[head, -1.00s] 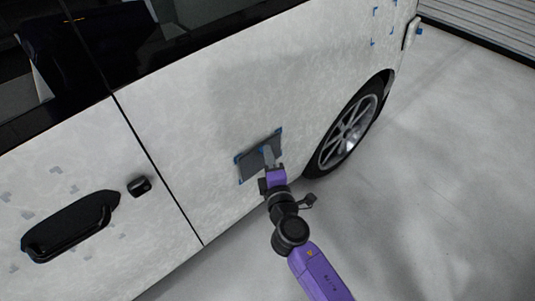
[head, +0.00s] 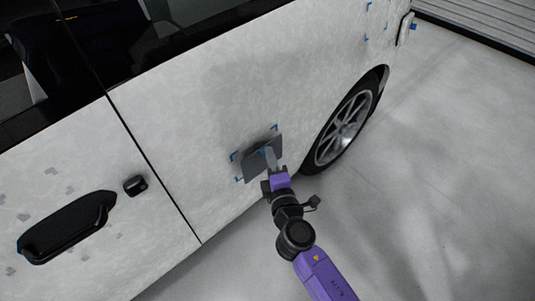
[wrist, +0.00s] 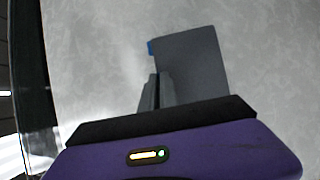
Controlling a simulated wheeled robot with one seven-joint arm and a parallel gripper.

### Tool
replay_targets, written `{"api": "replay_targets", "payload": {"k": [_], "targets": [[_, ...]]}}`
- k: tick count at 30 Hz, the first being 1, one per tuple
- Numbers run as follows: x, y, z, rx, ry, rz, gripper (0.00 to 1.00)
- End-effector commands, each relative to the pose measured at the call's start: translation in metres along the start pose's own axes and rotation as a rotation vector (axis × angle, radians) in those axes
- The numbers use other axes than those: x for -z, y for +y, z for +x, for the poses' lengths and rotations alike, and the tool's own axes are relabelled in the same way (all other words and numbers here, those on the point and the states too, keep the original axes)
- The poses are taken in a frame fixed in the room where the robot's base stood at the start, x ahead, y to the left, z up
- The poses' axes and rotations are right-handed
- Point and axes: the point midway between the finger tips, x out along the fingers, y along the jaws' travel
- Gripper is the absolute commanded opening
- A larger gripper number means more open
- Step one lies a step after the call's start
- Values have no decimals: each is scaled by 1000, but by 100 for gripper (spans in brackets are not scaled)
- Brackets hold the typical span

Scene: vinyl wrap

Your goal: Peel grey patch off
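The grey patch (head: 253,165) is a dark, flat square in front of the white door panel, low and left of the rear wheel. Whether any edge still touches the door cannot be told.
The white van side (head: 180,110) fills the left and middle. A black door handle (head: 68,226) is at lower left, and the rear wheel (head: 343,135) is close right of my gripper. More blue marks (head: 369,7) are at the upper right. The floor on the right is clear.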

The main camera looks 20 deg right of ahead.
Motion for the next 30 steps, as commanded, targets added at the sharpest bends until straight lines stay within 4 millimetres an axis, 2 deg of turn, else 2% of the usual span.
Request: {"api": "replay_targets", "payload": {"k": [30], "targets": [[-24, -1, -40, 1, -1, -1, 0]]}}
